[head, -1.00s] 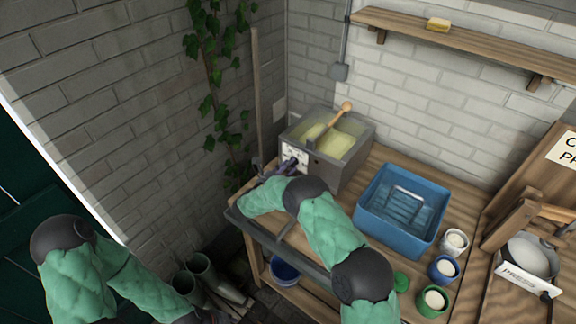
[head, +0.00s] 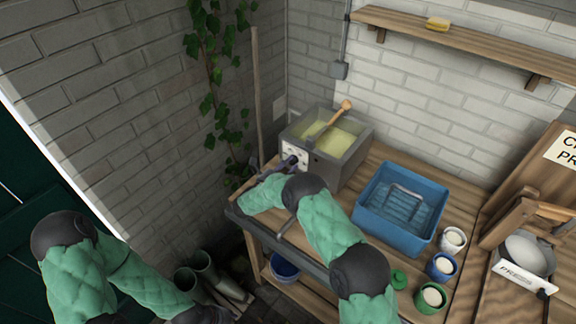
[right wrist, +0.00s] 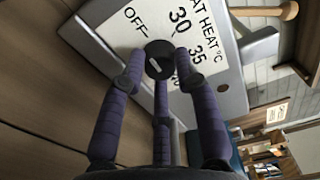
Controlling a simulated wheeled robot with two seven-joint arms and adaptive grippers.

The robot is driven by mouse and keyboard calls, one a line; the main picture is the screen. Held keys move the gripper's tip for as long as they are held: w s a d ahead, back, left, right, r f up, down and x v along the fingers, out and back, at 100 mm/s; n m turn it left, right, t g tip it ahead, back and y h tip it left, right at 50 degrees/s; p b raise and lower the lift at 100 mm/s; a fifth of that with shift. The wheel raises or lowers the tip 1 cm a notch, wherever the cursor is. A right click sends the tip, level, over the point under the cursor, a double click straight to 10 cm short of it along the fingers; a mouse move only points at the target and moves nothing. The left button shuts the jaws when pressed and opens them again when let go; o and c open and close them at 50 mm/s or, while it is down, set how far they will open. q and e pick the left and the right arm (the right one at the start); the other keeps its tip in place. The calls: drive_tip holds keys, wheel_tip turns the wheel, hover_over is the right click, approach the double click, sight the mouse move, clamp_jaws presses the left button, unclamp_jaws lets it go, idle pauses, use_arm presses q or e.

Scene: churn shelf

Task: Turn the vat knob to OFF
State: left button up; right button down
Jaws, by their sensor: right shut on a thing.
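The grey vat (head: 345,172) stands at the left back of the bench, with yellowish contents and a wooden spoon. Its white dial panel (head: 291,150) faces my right gripper (head: 287,164). In the right wrist view the panel shows OFF, 30 and 35 around a round dark knob (right wrist: 160,55) with a short white mark. The purple fingers of my right gripper (right wrist: 160,72) are shut around the knob. I cannot tell for certain which label the mark faces. My left arm is at the lower left, and its gripper is not clearly visible.
A blue tub (head: 404,207) stands right of the vat, with several small cups beside it. A wooden press (head: 520,235) is at the far right. A shelf (head: 455,47) runs above. Boots (head: 203,272) stand on the floor left of the bench.

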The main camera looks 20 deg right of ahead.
drive_tip(key=shift+w+r, duration=0.25)
drive_tip(key=shift+r, duration=0.2)
drive_tip(key=c, duration=1.2)
unclamp_jaws()
drive_tip(key=o, duration=0.3)
drive_tip(key=shift+w+f, duration=0.1)
drive_tip(key=shift+a+f, duration=0.1)
drive_tip(key=shift+f, duration=0.1)
drive_tip(key=shift+s+a+f, duration=0.1)
drive_tip(key=shift+s+a, duration=0.25)
drive_tip(key=shift+s, duration=0.05)
drive_tip(key=v, duration=1.1)
